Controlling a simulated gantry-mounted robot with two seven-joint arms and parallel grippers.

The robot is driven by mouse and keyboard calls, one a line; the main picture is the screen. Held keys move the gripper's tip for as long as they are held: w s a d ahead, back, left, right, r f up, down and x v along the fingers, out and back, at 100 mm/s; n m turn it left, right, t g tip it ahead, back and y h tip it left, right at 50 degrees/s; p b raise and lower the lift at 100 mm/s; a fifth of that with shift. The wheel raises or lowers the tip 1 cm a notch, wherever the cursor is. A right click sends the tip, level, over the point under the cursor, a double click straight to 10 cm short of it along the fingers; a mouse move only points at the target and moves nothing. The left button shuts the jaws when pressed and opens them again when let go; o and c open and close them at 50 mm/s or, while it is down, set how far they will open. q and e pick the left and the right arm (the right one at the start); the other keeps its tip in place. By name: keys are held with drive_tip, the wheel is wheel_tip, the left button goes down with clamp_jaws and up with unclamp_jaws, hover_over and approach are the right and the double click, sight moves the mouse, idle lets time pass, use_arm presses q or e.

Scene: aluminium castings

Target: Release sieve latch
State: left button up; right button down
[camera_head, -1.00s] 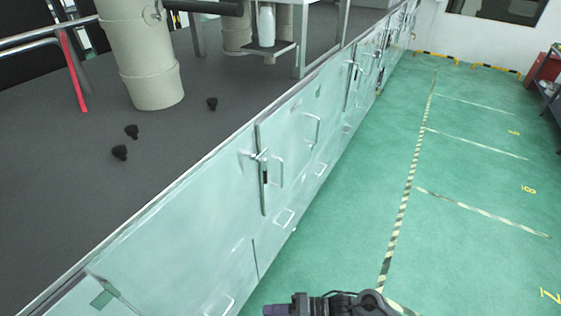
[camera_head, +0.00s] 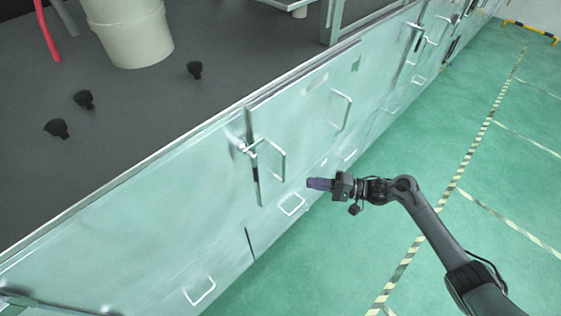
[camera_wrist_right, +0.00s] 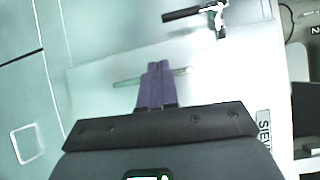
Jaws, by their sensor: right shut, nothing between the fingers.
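A metal latch (camera_head: 247,148) with a small lever sits on the pale green panel front, near its upper edge. In the right wrist view the latch (camera_wrist_right: 212,14) shows at the top, with a dark bar reaching left from it. My right gripper (camera_head: 318,184) is to the right of and below the latch, apart from it. Its purple fingers (camera_wrist_right: 155,85) are together with nothing between them, pointing at the panel. I cannot tell whether they touch the panel. My left gripper is out of view. No part is clearly recognizable as the sieve.
A U-shaped handle (camera_head: 283,160) stands out beside the latch, and other handles line the panels. A beige cylinder (camera_head: 133,35) and several black knobs (camera_head: 195,69) stand on the dark top. Green floor (camera_head: 350,250) lies open on the right.

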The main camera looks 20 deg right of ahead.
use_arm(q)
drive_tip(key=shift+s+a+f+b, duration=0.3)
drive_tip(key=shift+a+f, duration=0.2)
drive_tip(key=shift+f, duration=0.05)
use_arm(e)
drive_tip(key=w+r, duration=0.2)
drive_tip(key=r, duration=0.1)
drive_tip(key=shift+w+r+n+t, duration=0.1)
drive_tip(key=shift+w+n+t, duration=0.05)
drive_tip(key=shift+n+t, duration=0.2)
drive_tip(key=shift+a, duration=0.1)
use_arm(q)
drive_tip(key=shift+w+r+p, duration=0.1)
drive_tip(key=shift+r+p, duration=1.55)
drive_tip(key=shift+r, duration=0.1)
use_arm(e)
drive_tip(key=s+a+x, duration=0.1)
drive_tip(key=s+x, duration=0.1)
drive_tip(key=x, duration=1)
drive_tip(key=shift+a, duration=0.6)
drive_tip(key=shift+s+a, duration=0.1)
drive_tip(key=shift+a, duration=0.15)
